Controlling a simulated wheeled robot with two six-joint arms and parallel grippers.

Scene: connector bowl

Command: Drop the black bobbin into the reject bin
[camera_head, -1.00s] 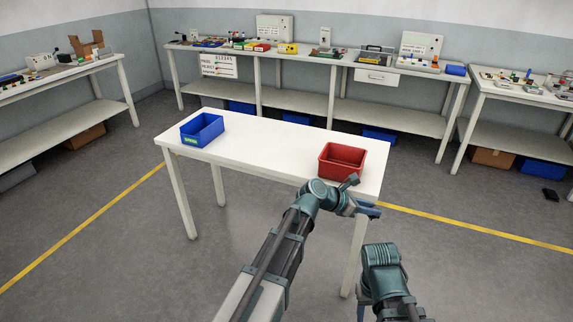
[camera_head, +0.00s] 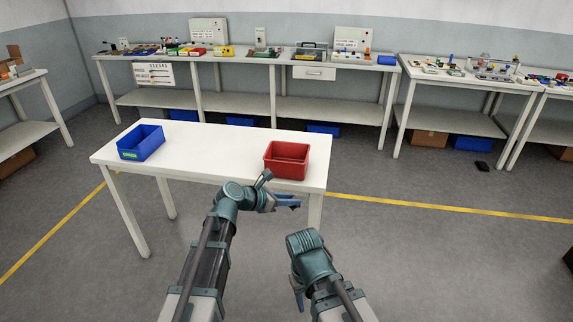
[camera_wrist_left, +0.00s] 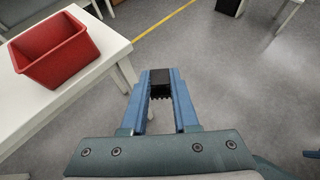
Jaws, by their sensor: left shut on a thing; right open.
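The black bobbin (camera_wrist_left: 160,84) is between the finger ends of my left gripper (camera_wrist_left: 161,90), which is shut on it. In the head view my left gripper (camera_head: 288,203) is at the table's near right edge, on the near side of the red bin (camera_head: 287,168). In the left wrist view the red bin (camera_wrist_left: 62,62) is at the upper left, apart from the fingers, and floor shows beyond the bobbin. My right gripper (camera_head: 298,292) is lower, over the floor, and is open; its fingers are mostly hidden by its wrist.
The red bin stands at the right end of the white table (camera_head: 205,155). A blue bin (camera_head: 140,143) with a green label stands at the left end, with clear tabletop between. Cluttered workbenches (camera_head: 240,60) line the back wall. Floor right of the table is open.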

